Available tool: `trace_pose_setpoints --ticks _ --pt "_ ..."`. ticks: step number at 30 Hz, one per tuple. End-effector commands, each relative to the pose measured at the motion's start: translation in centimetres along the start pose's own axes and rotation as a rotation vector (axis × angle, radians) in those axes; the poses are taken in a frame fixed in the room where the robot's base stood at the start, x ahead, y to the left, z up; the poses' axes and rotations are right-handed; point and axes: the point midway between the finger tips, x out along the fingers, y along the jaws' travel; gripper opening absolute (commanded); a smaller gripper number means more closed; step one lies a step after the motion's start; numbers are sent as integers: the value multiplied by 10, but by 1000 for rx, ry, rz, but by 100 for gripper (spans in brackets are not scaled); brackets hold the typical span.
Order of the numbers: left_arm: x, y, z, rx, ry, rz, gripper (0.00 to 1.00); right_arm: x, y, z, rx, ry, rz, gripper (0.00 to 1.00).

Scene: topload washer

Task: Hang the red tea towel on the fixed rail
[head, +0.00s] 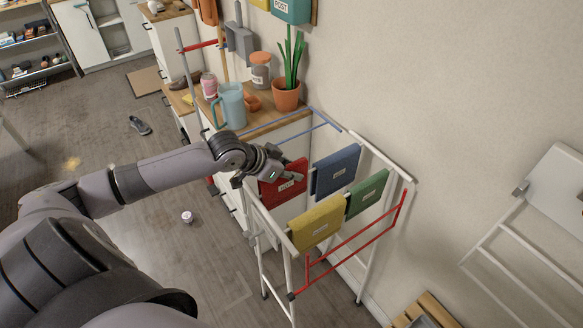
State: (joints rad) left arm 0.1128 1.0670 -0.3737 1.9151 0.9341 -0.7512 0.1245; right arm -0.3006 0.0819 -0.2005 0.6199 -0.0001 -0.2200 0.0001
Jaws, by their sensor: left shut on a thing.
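The red tea towel (284,187) hangs folded with a small white label, at the left side of a white drying rack (379,155). My left gripper (287,170) is at its top edge and shut on it. The rack has white rails, a blue bar frame (311,112) at the back and a red bar frame (362,243) at the front right. I cannot tell which rail is the fixed one, nor whether the towel rests on a rail. My right gripper is out of view.
Blue (336,171), green (367,193) and yellow (317,223) towels hang on the rack beside the red one. Behind stands a counter with a blue jug (232,106) and a potted plant (286,95). A shoe (139,125) lies on the floor, left.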

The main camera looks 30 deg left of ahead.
Motion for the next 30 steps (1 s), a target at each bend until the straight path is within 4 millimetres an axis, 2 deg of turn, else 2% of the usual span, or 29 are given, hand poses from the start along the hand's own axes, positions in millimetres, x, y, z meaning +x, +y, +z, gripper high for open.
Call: trace_pose_setpoints --ticks 15,30 --pt "29 0 29 -1 1 0 0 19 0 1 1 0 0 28" --pt "35 0 35 0 1 0 0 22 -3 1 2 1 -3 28"
